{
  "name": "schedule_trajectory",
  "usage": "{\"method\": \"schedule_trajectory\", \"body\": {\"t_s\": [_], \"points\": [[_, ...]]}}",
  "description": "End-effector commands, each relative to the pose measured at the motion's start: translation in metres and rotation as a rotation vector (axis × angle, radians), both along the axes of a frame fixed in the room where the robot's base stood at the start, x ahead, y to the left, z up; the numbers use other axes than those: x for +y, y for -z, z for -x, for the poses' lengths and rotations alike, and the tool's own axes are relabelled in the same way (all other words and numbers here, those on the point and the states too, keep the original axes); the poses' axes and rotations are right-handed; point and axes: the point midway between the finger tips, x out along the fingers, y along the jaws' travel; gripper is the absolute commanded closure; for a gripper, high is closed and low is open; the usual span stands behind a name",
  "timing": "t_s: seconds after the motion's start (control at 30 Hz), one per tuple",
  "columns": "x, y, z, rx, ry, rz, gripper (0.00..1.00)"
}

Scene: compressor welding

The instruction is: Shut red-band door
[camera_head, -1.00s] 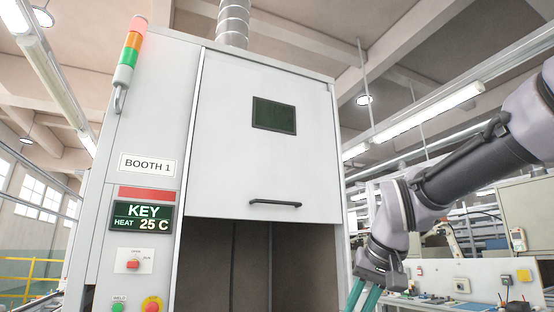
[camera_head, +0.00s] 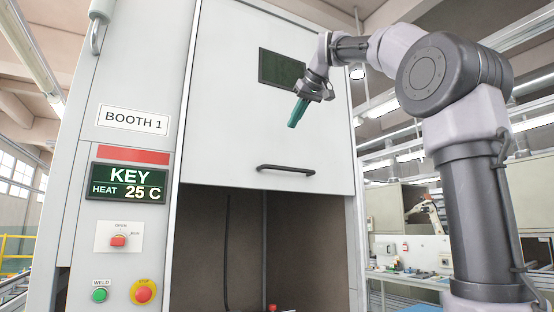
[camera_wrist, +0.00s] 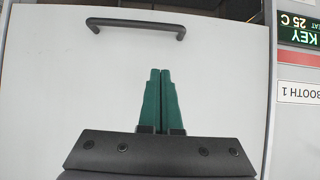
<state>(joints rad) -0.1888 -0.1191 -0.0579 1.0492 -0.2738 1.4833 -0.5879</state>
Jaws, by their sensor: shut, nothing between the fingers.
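The booth door is a white panel (camera_head: 225,85) with a dark window (camera_head: 282,68) and a black bar handle (camera_head: 286,169) near its lower edge. It stands raised, with the dark booth opening (camera_head: 240,245) showing below it. A red band (camera_head: 134,156) is on the panel beside it, above the KEY display. My gripper (camera_head: 292,124) has green fingers, shut and empty, in front of the door above the handle. In the wrist view the shut fingertips (camera_wrist: 160,72) point toward the handle (camera_wrist: 135,25), apart from it.
A workbench (camera_head: 410,275) stands behind at right.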

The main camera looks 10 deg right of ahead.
Motion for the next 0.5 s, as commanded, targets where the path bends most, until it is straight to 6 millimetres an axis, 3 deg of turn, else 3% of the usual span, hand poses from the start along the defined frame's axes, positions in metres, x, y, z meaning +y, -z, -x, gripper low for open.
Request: {"method": "schedule_trajectory", "body": {"t_s": [0.17, 0.5], "points": [[0.006, 0.012, -0.017, 0.002, -0.002, 0.002, 1.0], [0.024, 0.053, -0.074, 0.002, -0.001, 0.001, 1.0]]}}
